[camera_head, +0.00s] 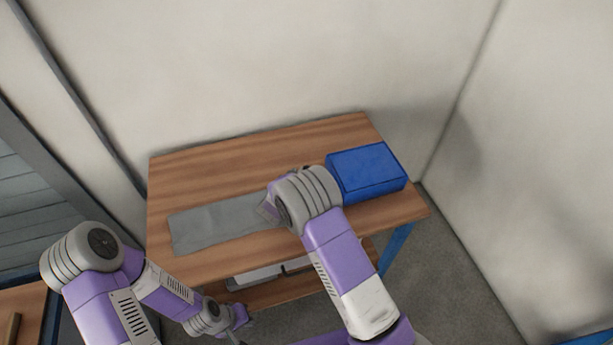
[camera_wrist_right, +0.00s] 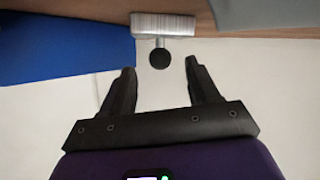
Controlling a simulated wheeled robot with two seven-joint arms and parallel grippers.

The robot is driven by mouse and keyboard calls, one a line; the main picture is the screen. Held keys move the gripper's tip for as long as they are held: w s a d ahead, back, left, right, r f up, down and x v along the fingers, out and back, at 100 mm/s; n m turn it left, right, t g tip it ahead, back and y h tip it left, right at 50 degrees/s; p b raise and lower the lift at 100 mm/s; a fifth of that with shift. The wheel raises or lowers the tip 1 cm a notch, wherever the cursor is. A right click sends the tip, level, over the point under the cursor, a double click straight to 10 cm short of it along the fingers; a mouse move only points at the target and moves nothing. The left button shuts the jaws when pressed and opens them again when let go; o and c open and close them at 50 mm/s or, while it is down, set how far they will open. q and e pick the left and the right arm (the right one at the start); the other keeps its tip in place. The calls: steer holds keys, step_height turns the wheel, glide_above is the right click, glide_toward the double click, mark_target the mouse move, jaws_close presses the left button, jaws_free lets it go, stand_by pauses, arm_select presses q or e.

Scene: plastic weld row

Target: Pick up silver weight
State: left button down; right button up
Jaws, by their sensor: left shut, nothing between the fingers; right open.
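The silver weight (camera_wrist_right: 164,25), a ribbed block with a round black knob (camera_wrist_right: 160,59) on a short stem, stands on the wooden table in the right wrist view, which looks upside down. My right gripper (camera_wrist_right: 159,72) is open. The knob is just beyond its fingertips, roughly in line with the gap, with nothing gripped. In the head view the weight and right gripper are hidden behind my right arm. My left gripper (camera_head: 236,338) is low at the bottom edge, shut and empty, away from the weight.
On the wooden table (camera_head: 250,150), a blue box (camera_head: 365,170) stands at the right, close beside my right wrist. A grey mat (camera_head: 215,226) lies left of the wrist. A lower shelf (camera_head: 275,291) holds a pale flat item. The table's back left is clear.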

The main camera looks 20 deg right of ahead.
steer(key=shift+x, duration=1.35)
jaws_close()
